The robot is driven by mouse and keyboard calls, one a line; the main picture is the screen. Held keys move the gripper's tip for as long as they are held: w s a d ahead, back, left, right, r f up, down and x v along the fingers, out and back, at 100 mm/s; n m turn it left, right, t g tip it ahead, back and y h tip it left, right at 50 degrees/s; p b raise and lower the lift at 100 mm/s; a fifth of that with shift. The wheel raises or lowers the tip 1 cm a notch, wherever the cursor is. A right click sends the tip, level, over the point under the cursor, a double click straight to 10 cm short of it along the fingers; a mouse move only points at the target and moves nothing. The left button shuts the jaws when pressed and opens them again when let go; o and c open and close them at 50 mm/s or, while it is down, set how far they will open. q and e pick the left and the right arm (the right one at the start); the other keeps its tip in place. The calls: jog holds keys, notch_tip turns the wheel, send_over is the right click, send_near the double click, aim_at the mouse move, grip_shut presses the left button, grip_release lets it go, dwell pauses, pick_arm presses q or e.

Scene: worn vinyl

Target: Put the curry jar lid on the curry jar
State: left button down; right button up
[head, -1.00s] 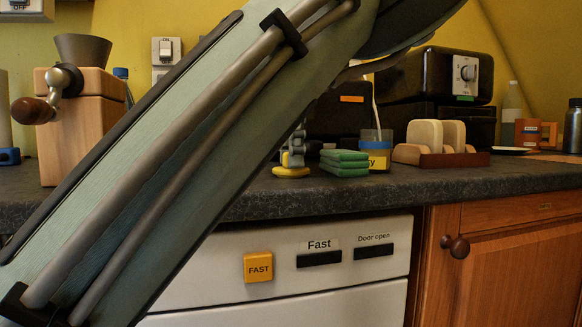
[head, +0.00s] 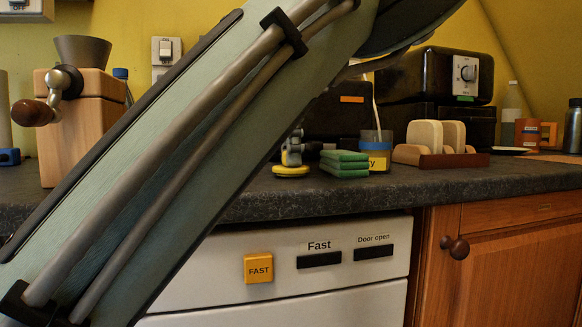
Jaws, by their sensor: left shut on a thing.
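The curry jar (head: 377,152) stands on the dark worktop, right of centre. It is a small bluish jar with a yellow label reading "ry", partly hidden by green pads, and a thin pale stick rises at its top. A round yellow lid (head: 291,172), which I take as the curry jar lid, is at the worktop left of the jar, apart from it. My left gripper (head: 292,158) is over the lid and shut on it. Its upper part is hidden behind my arm. I cannot tell whether the lid touches the worktop. My right gripper is not in view.
Stacked green pads (head: 345,169) lie between lid and jar, close in front of the jar. A wooden rack (head: 441,158) with pale slabs stands right of the jar. A black appliance (head: 434,75) is behind. A wooden grinder (head: 82,130) stands left. My arm hides much of the worktop.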

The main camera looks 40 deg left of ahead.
pick_arm(q)
jog(key=shift+r, duration=0.25)
jog(key=shift+r+p, duration=1.65)
jog(key=shift+p, duration=0.05)
notch_tip(320, 180, up, 8)
jog(key=p, duration=0.7)
jog(key=w+d+f+m+p, duration=0.1)
jog(key=w+d+f+p, duration=0.2)
jog(key=w+d+p, duration=0.4)
jog(key=shift+w+d+m, duration=0.3)
jog(key=shift+w+d, duration=1.15)
jog(key=shift+w, duration=1.4)
jog(key=shift+f, duration=0.1)
